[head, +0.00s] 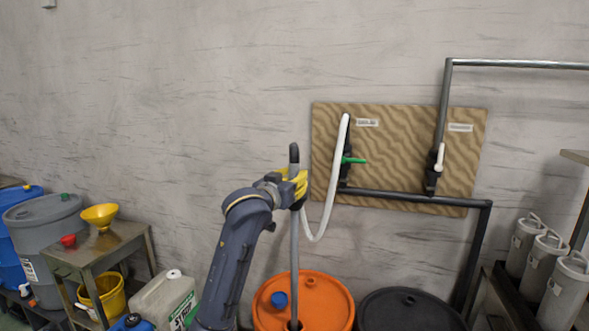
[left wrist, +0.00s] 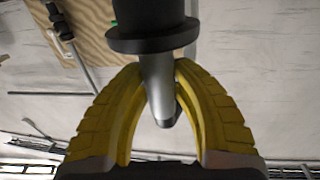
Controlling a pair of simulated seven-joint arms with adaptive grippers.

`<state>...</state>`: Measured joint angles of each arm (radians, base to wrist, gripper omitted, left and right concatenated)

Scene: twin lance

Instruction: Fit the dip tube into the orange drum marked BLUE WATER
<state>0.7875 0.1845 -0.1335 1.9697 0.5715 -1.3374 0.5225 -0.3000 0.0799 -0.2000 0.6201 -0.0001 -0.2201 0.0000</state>
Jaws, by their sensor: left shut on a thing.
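The dip tube (head: 294,240) is a long grey tube with a dark bent top, standing upright over the orange drum (head: 328,296). My left gripper (head: 293,187) is shut on its upper part. In the left wrist view the yellow fingers (left wrist: 158,110) close around the grey tube (left wrist: 157,85) below a black collar (left wrist: 150,36). The tube's lower end meets a dark ring on the front of the drum lid; how far it goes in is hidden. A blue cap (head: 279,299) is on the lid, left of the tube. No drum marking is readable. My right gripper is out of view.
A white hose (head: 334,185) loops from the wall panel (head: 400,125) to near the tube's top. A black drum (head: 405,310) stands right of the orange one. A metal table (head: 120,240) with a yellow funnel (head: 100,214) is left. Grey canisters (head: 548,255) stand far right.

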